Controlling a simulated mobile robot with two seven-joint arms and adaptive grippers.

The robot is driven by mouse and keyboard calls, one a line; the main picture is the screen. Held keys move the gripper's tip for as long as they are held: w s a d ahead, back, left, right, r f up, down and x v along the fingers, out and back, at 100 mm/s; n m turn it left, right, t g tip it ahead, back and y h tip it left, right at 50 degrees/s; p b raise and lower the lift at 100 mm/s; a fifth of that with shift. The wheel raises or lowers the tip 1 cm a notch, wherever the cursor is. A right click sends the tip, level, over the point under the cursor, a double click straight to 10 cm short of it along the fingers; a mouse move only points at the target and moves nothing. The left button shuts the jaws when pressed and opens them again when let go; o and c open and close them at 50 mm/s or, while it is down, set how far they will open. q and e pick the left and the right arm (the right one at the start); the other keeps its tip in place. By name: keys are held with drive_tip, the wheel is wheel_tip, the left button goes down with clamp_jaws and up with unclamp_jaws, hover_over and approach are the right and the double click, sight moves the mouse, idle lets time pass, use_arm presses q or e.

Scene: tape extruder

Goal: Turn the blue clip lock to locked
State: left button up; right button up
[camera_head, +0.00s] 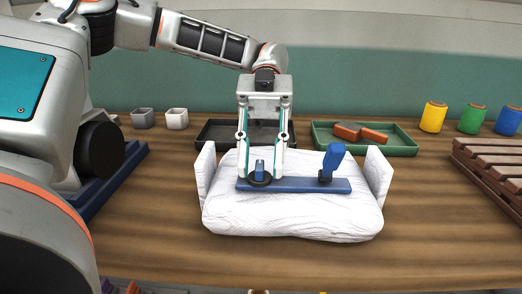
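A blue clip lock (300,186) lies as a long flat bar on a white wrapped block (290,220). Near its left end a small blue knob (259,167) stands on a dark round base. Near its right end a blue lever (333,160) stands up, leaning slightly right. My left gripper (262,172) points down over the left end, with its fingers apart on either side of the small knob. I cannot tell whether the fingers touch it. My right gripper is not in view.
Behind the block are a dark tray (215,133) and a green tray (400,142) with orange-brown pieces (360,132). Small cups (143,118) stand at the left, coloured spools (433,117) at the back right, and a slatted wooden rack (492,165) at the right edge.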

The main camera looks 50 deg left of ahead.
sight(263, 156)
use_arm(q)
drive_tip(key=shift+v, duration=3.75)
drive_tip(key=shift+f, duration=0.1)
